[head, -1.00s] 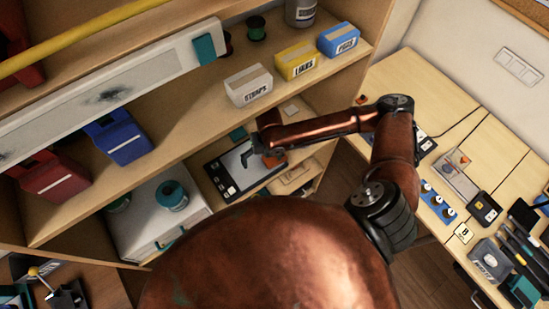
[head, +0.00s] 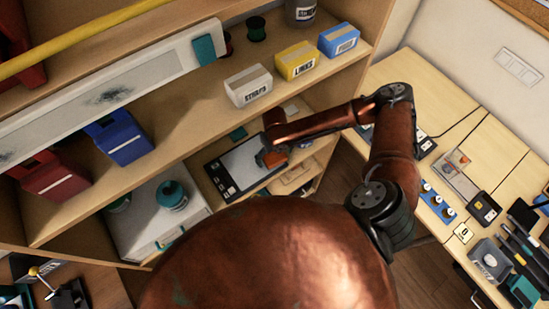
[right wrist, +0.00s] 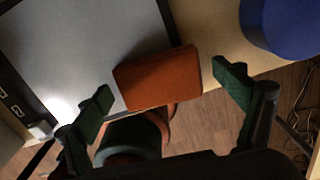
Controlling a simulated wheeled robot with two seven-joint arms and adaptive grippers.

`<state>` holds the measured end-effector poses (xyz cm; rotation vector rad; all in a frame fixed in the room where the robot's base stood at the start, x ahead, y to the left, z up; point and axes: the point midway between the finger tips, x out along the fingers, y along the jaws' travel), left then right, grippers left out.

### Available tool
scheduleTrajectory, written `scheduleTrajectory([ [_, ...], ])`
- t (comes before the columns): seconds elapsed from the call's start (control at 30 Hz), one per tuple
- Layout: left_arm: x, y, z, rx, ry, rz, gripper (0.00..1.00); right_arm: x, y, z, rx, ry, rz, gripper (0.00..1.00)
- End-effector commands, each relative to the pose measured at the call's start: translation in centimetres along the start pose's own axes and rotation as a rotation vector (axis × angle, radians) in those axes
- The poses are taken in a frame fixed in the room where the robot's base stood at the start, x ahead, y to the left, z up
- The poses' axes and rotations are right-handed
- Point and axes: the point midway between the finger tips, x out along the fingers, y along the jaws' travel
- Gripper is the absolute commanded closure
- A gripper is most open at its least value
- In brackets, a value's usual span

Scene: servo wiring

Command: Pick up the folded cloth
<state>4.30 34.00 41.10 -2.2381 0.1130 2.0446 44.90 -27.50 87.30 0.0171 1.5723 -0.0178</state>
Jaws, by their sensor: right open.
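The folded cloth, an orange-brown block (right wrist: 155,78), lies at the edge of a grey panel in the right wrist view. It also shows in the head view as a small orange patch (head: 272,158), partly hidden by my right arm. My right gripper (right wrist: 162,82) is open, with one dark green fingertip left of the cloth and the other to its right, apart from it. I cannot tell the height between fingers and cloth. My left gripper is not in view.
The dark-framed grey panel (head: 222,176) lies on the lower shelf. A wooden block (head: 297,172) is beside it. Boxes, including a yellow one (head: 297,60), stand on the shelf above. A blue round object (right wrist: 285,20) is near the right finger.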

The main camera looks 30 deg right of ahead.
Motion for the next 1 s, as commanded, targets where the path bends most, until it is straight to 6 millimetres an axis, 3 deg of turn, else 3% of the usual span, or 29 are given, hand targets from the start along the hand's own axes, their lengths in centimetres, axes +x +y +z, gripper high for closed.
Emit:
scheduleTrajectory([
  [0.23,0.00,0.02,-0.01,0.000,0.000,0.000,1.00,0.26,0.00,0.03,-0.001,-0.001,0.000,0.12],
  [0.8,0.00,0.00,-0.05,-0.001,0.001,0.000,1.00,0.23,0.00,0.03,0.000,-0.001,0.000,0.51],
  [1.0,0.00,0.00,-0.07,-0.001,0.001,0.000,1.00,0.22,0.00,0.04,0.000,-0.002,0.000,0.52],
])
